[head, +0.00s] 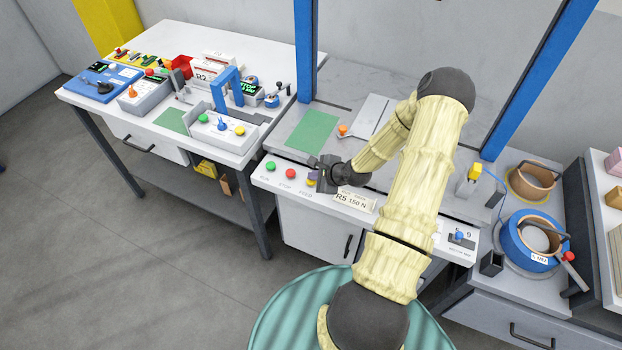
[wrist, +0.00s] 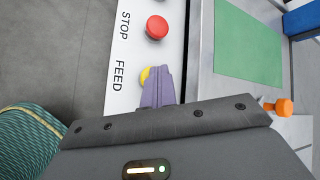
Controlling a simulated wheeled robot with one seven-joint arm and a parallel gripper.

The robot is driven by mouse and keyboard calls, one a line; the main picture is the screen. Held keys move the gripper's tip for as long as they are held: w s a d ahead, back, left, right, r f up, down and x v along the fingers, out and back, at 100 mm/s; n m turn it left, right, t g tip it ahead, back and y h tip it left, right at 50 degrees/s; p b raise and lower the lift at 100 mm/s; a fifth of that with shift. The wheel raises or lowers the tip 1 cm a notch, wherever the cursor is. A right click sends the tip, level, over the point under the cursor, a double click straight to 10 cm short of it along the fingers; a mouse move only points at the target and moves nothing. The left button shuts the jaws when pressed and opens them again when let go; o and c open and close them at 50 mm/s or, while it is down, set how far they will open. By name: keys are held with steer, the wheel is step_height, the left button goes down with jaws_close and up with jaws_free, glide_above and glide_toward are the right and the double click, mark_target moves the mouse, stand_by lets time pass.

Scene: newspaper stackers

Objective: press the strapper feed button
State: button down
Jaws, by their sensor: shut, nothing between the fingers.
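The strapper's sloped white front panel (head: 333,208) carries a green RUN button (head: 270,166), a red STOP button (head: 290,173) and the FEED button. In the wrist view the FEED button is yellow (wrist: 145,73), beside the FEED lettering, and my fingers partly cover it. The red STOP button (wrist: 157,27) shows farther up the panel there. My gripper (head: 312,180) is shut and empty, its purple fingertips (wrist: 160,75) at the FEED button. I cannot tell whether they touch it. In the head view my gripper mostly hides that button.
A green pad (head: 312,132) and an orange knob (head: 343,129) lie on the strapper top behind the panel. Blue frame posts (head: 305,60) rise at both sides. A label reading R5 150 N (head: 354,202) is right of my gripper. A cluttered white bench (head: 150,45) stands left.

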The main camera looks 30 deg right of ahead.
mark_target(314, 182)
steer(key=shift+r+p, duration=0.5)
steer(key=shift+r, duration=0.15)
step_height(314, 182, up, 5)
steer(key=p, duration=0.4)
steer(key=shift+r+p, duration=0.1)
steer(key=shift+p, duration=0.2)
stand_by(0.6)
steer(key=s+a+r+n+g+h, duration=0.1)
steer(key=s+a+r+n+g, duration=0.2)
steer(key=s+a+r+n, duration=0.5)
steer(key=s+a+r+n+g+h, duration=0.2)
steer(key=s+a+r+n, duration=0.6)
steer(key=r+n, duration=0.7)
steer(key=shift+s+r+g, duration=0.15)
steer(key=shift+s+g, duration=0.35)
steer(key=shift+s, duration=0.4)
